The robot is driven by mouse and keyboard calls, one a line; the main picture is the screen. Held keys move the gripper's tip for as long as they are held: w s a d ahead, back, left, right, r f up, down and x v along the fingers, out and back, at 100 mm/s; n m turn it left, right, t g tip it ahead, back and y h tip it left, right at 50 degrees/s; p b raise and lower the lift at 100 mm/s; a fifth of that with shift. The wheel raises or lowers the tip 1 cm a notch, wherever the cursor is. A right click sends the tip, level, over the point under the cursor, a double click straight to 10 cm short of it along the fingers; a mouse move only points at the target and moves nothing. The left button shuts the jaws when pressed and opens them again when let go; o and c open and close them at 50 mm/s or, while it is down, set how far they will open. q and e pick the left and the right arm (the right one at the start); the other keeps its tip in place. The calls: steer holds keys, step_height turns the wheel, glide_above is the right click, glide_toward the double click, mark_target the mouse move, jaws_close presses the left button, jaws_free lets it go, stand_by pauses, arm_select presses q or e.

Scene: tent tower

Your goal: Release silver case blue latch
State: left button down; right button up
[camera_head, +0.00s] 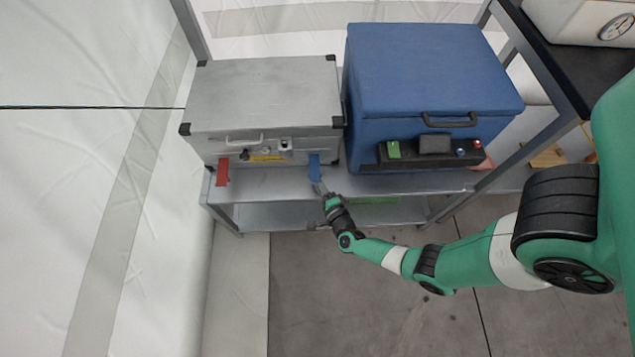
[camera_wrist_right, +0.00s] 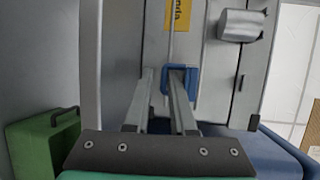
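The silver case (camera_head: 262,95) stands closed on the left of a metal shelf in the head view. Its blue latch (camera_head: 314,166) hangs at the front right, and a red latch (camera_head: 222,172) is at the front left. My right gripper (camera_head: 319,188) is at the lower end of the blue latch. In the right wrist view, my gripper's two fingers (camera_wrist_right: 163,80) are apart, and the blue latch (camera_wrist_right: 166,79) is at the fingertips, partly covered by the right-hand finger. I cannot tell whether they touch. My left gripper is out of view.
A blue case (camera_head: 430,75) with a black handle stands right of the silver case. A green case (camera_wrist_right: 45,148) shows at the left of the wrist view. A dark-topped table (camera_head: 570,75) is at the right. The floor in front is clear.

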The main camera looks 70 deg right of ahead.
steer(key=shift+s+a+f, duration=0.15)
steer(key=shift+s+f, duration=0.05)
steer(key=shift+f, duration=0.6)
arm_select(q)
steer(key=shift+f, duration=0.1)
arm_select(e)
steer(key=shift+r, duration=0.15)
